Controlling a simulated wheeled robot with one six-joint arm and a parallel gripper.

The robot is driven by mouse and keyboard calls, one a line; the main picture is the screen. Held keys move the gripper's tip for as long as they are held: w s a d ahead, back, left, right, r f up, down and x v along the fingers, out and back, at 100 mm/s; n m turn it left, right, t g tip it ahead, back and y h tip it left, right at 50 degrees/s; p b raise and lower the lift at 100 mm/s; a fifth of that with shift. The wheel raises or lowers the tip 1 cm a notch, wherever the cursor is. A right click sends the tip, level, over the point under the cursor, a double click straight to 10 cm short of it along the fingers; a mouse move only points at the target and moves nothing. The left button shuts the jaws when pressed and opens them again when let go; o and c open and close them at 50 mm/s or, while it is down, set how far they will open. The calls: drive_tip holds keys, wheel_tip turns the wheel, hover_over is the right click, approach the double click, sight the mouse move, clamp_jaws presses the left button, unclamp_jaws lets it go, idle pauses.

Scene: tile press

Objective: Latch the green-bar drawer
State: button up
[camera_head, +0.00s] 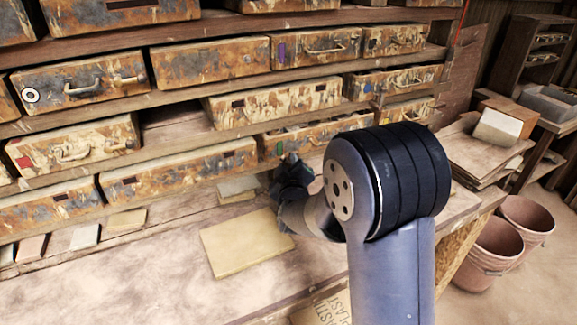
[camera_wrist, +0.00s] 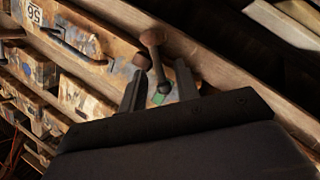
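The green-bar drawer (camera_head: 318,136) is a rust-stained cream drawer low in the rack in the head view, just behind my gripper (camera_head: 292,160). A small green mark (camera_wrist: 158,98) shows between my fingers in the wrist view. A dark lever with rounded ends (camera_wrist: 157,62) stands in front of that drawer's face, its lower end between the fingers. My gripper (camera_wrist: 160,88) is open, with one finger on each side of the lever. Gaps show beside it, but I cannot tell whether a finger touches it. My arm hides part of the drawer in the head view.
A red-marked drawer (camera_head: 75,142) and a purple-marked drawer (camera_head: 318,47) are nearby. A wooden shelf rail (camera_wrist: 215,65) runs close beside the fingers. A flat tan tile (camera_head: 245,243) lies on the dusty bench below. Pink buckets (camera_head: 490,250) stand at right.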

drive_tip(key=shift+s, duration=0.15)
drive_tip(key=s+r+b, duration=0.1)
drive_tip(key=s, duration=0.9)
drive_tip(key=shift+s+d, duration=0.15)
drive_tip(key=shift+s, duration=0.1)
drive_tip(key=shift+b, duration=0.35)
